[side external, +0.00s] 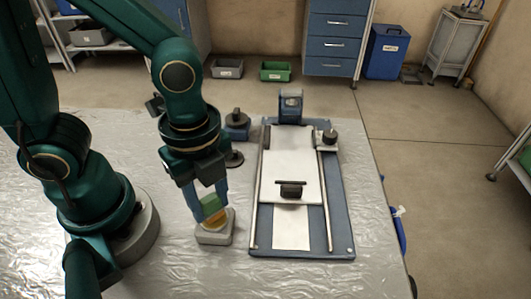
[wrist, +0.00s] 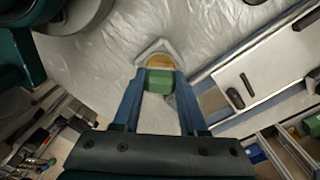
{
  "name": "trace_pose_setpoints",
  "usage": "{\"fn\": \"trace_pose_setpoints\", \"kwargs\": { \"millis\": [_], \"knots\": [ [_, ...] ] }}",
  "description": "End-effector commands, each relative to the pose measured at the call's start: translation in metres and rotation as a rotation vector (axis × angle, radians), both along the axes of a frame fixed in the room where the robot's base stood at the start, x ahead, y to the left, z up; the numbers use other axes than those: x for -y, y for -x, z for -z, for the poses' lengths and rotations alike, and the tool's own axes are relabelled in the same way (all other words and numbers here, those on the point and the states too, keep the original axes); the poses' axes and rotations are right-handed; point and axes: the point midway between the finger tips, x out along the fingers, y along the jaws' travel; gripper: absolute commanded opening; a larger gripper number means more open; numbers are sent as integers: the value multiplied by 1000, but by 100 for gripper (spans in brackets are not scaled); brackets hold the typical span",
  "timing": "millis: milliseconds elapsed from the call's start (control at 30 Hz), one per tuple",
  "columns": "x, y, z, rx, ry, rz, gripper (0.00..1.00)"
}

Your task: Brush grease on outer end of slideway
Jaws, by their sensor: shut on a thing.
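My gripper (side external: 207,205) is shut on a green block (side external: 209,206), likely the brush handle; the block also shows between the fingers in the wrist view (wrist: 159,80). Its lower end is at a small pale dish (side external: 214,239) with yellow-orange stuff (side external: 215,222) at the top. I cannot tell whether that yellow is grease or bristles. The slideway (side external: 343,238) lies right of the dish: a blue base with metal rails and a white carriage plate (side external: 287,155) with a black handle (side external: 291,189). A pale bare strip (side external: 291,232) shows at its near end.
A dark knobbed piece on a blue base (side external: 237,124) stands behind my gripper, with a dark disc (side external: 235,159) nearby. A blue bracket (side external: 290,106) rises at the slideway's far end. The foil-covered table (side external: 165,270) is clear in front.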

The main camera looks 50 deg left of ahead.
Motion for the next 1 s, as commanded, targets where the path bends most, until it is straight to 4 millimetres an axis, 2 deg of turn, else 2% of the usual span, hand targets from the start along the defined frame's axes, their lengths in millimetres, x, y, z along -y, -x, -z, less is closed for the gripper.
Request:
{"fn": "trace_pose_setpoints", "kwargs": {
  "millis": [700,1000],
  "knots": [
    [1,-1,-56,6,4,-1,0],
    [0,0,-65,3,2,-1,0]
  ]
}}
